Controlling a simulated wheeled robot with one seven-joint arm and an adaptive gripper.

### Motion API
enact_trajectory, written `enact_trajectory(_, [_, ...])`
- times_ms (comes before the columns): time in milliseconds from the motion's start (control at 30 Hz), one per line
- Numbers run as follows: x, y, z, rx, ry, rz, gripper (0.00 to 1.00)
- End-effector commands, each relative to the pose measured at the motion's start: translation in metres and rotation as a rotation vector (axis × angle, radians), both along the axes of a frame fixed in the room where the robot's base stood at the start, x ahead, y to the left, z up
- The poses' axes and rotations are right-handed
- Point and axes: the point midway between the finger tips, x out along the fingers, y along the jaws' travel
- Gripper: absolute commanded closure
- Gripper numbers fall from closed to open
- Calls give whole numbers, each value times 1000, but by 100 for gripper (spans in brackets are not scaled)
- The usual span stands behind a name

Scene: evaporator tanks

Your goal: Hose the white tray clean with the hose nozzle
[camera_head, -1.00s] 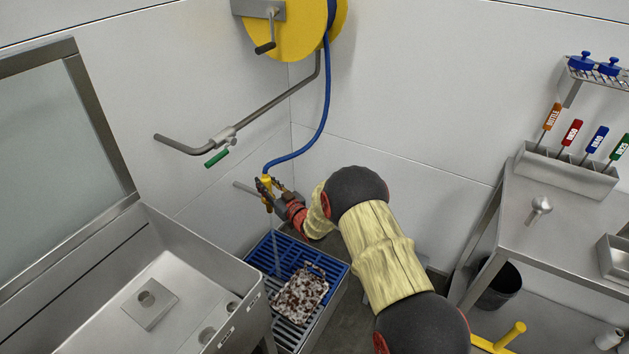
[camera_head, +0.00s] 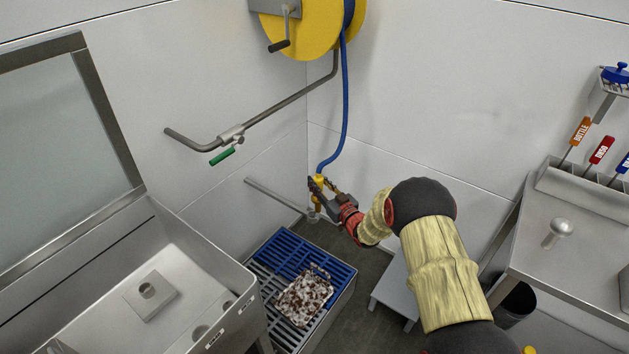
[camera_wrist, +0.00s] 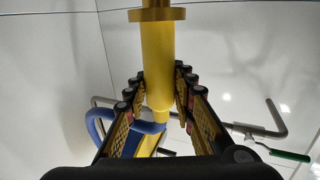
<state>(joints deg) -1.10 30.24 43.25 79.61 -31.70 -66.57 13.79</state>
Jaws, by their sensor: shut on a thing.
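The white tray (camera_head: 306,290) lies on a floor grate (camera_head: 300,252) and is covered with brown patches. My gripper (camera_head: 322,190) is shut on the yellow hose nozzle (camera_head: 317,201), beyond the tray near the back corner. The nozzle is roughly upright, at a ring on the end of a wall bar; I cannot tell whether it sits in the ring. In the wrist view the yellow nozzle (camera_wrist: 157,60) stands between my fingers (camera_wrist: 157,98). No water stream shows now. The blue hose (camera_head: 346,100) runs from the nozzle up to the yellow reel.
The yellow reel (camera_head: 309,25) hangs on the back wall. A pipe with a green-handled valve (camera_head: 222,156) is on the left wall. A steel sink (camera_head: 140,290) stands left of the grate, a small grey stool (camera_head: 398,285) right of it. A steel table (camera_head: 560,245) is further right.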

Motion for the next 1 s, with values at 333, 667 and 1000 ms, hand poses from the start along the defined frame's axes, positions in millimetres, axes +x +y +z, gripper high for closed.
enact_trajectory(333, [-19, -25, 3, 1, -2, -1, 100])
enact_trajectory(667, [-40, -29, 3, 1, -2, 3, 100])
enact_trajectory(1000, [-66, -14, 3, 1, -2, 2, 100])
